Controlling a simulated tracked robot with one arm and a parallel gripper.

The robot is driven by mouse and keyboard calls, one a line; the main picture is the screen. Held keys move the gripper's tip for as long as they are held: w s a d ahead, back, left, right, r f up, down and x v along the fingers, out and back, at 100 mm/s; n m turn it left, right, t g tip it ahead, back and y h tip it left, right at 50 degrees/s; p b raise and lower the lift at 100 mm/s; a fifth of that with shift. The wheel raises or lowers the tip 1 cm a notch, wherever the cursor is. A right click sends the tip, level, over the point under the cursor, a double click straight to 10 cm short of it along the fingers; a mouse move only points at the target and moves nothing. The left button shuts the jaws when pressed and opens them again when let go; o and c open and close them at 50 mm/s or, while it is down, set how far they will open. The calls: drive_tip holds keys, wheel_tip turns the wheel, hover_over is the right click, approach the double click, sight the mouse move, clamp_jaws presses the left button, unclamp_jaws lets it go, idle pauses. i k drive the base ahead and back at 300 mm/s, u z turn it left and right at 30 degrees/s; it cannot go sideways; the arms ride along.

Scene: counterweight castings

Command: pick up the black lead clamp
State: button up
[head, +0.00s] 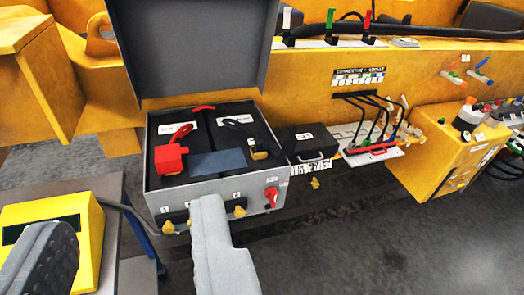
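An open grey case (212,196) with a dark inside stands in the middle. A black lead (238,122) lies in its right compartment, by a white label and a small brass-coloured part (259,154). The black clamp is hard to pick out against the dark lining. A red clamp block (171,157) with a red lead is in the left compartment. My gripper (128,218) is open and seems empty, its two fingers wide apart in the lower left. They are in front of the case, short of the black lead; the right finger overlaps the case's front edge.
The raised case lid (195,45) stands behind the case. A black box (308,142) and a panel of black leads (372,143) are to the right. A yellow unit (85,240) sits lower left. The grey floor (370,245) is clear lower right.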

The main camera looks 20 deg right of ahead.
sight(260, 146)
drive_tip(key=z, duration=0.05)
drive_tip(key=i, duration=1)
drive_tip(key=u, duration=0.05)
